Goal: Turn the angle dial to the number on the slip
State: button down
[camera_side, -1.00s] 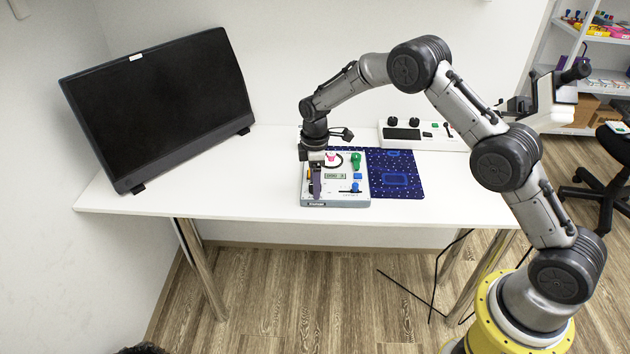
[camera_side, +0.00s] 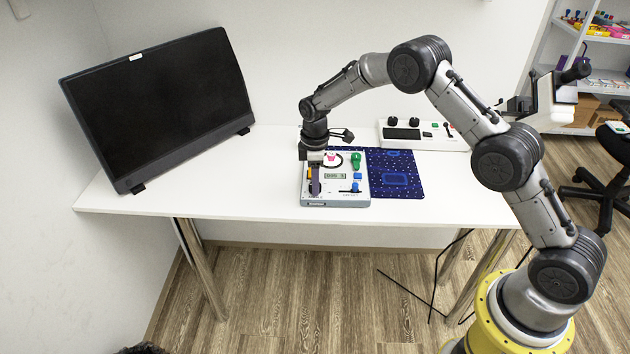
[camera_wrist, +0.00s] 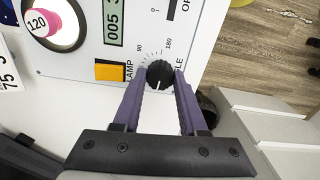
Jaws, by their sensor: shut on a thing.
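The angle dial (camera_wrist: 159,75) is a small black ribbed knob with a white pointer line, set on a white panel (camera_wrist: 215,45). In the wrist view its line points down the picture, toward my gripper's palm. Printed marks and the numbers 90 and 180 lie above it. My gripper (camera_wrist: 160,80) has purple fingers shut on the dial, one on each side. In the side view my gripper (camera_side: 316,190) is at the front left of the panel box (camera_side: 345,202) and hides the dial. A white card (camera_wrist: 8,72) at the left edge shows 75 and 5, cut off; I cannot tell whether it is the slip.
A monitor (camera_side: 160,105) stands left on the table. A white control box (camera_side: 425,142) stands behind. The table's front is clear.

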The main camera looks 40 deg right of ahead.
jog(key=m, duration=0.6)
jog(key=shift+m, duration=0.4)
jog(key=m, duration=0.3)
jog(key=shift+m, duration=1.9)
jog(key=shift+r+m, duration=0.1)
jog(key=shift+m, duration=0.2)
jog(key=shift+c, duration=2.2)
grip_release()
notch_tip(320, 180, up, 14)
jog(key=shift+a, duration=0.15)
